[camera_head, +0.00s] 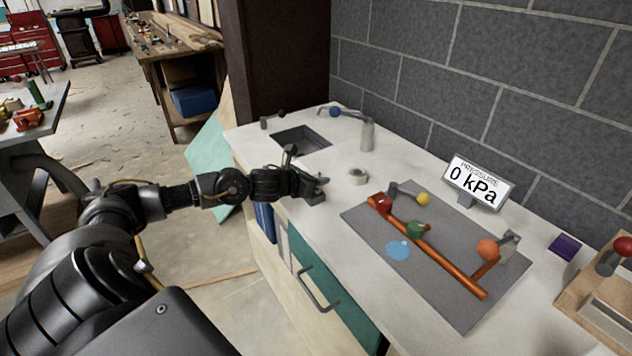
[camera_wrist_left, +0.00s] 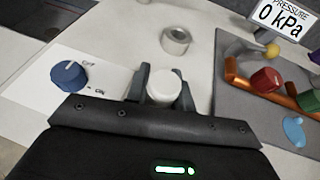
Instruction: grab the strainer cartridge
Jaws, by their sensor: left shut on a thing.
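My left gripper (camera_head: 318,189) is low over the counter's front edge, left of the grey pipe board. In the left wrist view its two fingers (camera_wrist_left: 164,90) are closed on the sides of a short white cylinder, which looks like the strainer cartridge (camera_wrist_left: 164,83). The cartridge's rounded top shows between the fingers; its lower part is hidden. I cannot tell whether it touches the counter. In the head view I cannot make it out at the gripper. My right gripper is not in view.
A hollow grey ring (camera_head: 357,177) stands just beyond the gripper. The board (camera_head: 365,221) carries an orange pipe (camera_head: 440,258), valves and a blue puddle (camera_head: 398,251). A gauge (camera_head: 476,182) reads 0 kPa. A blue knob (camera_wrist_left: 68,76) is left of the fingers. A sink (camera_head: 301,139) lies behind.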

